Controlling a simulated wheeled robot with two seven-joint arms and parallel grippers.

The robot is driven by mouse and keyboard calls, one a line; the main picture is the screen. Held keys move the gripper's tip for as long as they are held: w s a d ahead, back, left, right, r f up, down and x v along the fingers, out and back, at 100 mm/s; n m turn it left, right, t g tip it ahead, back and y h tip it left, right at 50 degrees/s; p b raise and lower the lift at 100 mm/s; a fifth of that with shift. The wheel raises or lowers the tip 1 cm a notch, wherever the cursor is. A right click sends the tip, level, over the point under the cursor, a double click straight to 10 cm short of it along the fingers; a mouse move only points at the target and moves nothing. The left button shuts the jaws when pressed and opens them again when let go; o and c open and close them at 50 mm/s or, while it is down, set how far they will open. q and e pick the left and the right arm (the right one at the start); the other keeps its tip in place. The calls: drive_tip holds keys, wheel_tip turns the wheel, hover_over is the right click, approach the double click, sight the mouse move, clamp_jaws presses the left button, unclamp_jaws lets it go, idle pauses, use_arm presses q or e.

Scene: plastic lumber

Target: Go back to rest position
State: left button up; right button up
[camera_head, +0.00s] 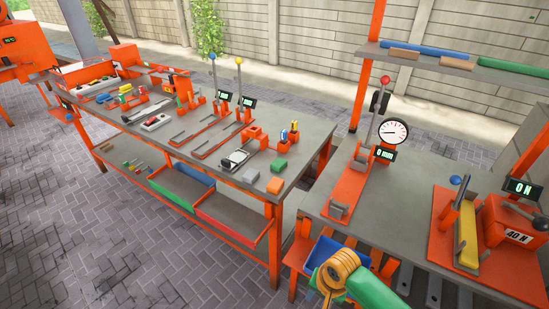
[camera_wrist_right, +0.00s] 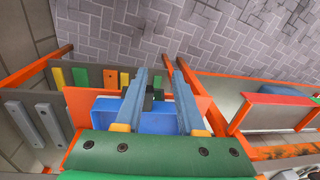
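My right arm comes in at the bottom of the head view, with a green link and a yellow ringed wrist. My right gripper (camera_head: 328,297) shows there only in small part, in front of a blue bin (camera_head: 322,251). In the right wrist view, the two grey-blue fingers of my right gripper (camera_wrist_right: 161,72) stand apart with nothing held between them. The blue bin (camera_wrist_right: 106,116) lies beyond and below them in that view. My left arm and left gripper are in no view.
The right bench (camera_head: 408,187) carries a dial gauge stand (camera_head: 393,132) and a force tester (camera_head: 508,230). The left bench (camera_head: 225,172) holds several fixtures, with red and blue trays below. A shelf (camera_head: 455,65) stands behind. Paved floor (camera_head: 110,240) is clear at the front left.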

drive_tip(key=s+d+f+n, duration=0.2)
drive_tip(key=s+d+f, duration=0.15)
drive_tip(key=f, duration=0.35)
drive_tip(key=s+d+f+n, duration=0.1)
drive_tip(key=s+d+f, duration=0.1)
drive_tip(key=s+f, duration=0.45)
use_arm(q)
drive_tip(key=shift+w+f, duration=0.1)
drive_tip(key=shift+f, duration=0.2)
use_arm(e)
drive_tip(key=s+d+f+n, duration=0.1)
drive_tip(key=s+f, duration=0.3)
drive_tip(key=s, duration=0.4)
drive_tip(key=s+d+f+n+h, duration=0.1)
drive_tip(key=s+f+n, duration=0.2)
drive_tip(key=s, duration=0.5)
drive_tip(key=shift+s+d+f+n, duration=0.2)
drive_tip(key=shift+s+f+n, duration=0.15)
drive_tip(key=shift+n, duration=0.25)
